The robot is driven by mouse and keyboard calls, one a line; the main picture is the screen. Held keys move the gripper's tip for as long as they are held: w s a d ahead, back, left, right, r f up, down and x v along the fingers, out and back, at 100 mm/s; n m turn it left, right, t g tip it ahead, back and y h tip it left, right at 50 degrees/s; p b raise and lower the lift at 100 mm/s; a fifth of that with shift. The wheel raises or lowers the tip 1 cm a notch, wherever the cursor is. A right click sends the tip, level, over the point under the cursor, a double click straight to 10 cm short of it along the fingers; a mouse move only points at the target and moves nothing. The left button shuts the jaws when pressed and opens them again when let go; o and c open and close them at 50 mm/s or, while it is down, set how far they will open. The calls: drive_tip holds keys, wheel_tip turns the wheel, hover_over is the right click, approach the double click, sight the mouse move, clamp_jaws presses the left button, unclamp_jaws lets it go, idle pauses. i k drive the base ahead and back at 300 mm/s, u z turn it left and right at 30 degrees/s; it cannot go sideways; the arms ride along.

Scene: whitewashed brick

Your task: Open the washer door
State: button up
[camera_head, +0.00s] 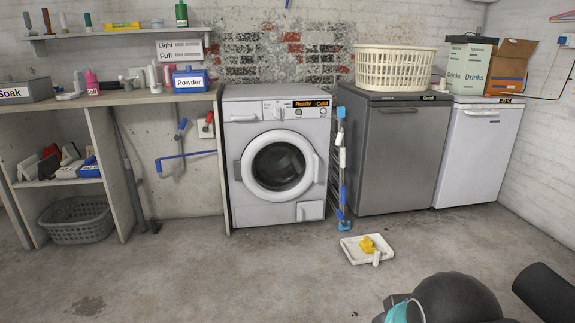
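The white washer (233,140) stands against the back wall, between the wooden bench and a grey appliance. Its round door (249,181) has a thick white ring around dark glass and sits flush in the washer's front, looking shut. Small grey parts flank the door on its left and right; I cannot tell which is a handle or hinge. My gripper does not show; only dark rounded parts that look like my arm, with a teal ring, appear at the bottom right.
A blue and white long-handled tool (342,160) leans upright just right of the washer. A white tray (352,257) with a yellow item lies on the floor in front of it. A grey appliance (395,160) stands to the right. The concrete floor before the washer is otherwise clear.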

sight(282, 171)
drive_tip(key=i, duration=1.4)
drive_tip(key=z, duration=1.8)
drive_tip(key=i, duration=0.75)
drive_tip(key=u, duration=1.5)
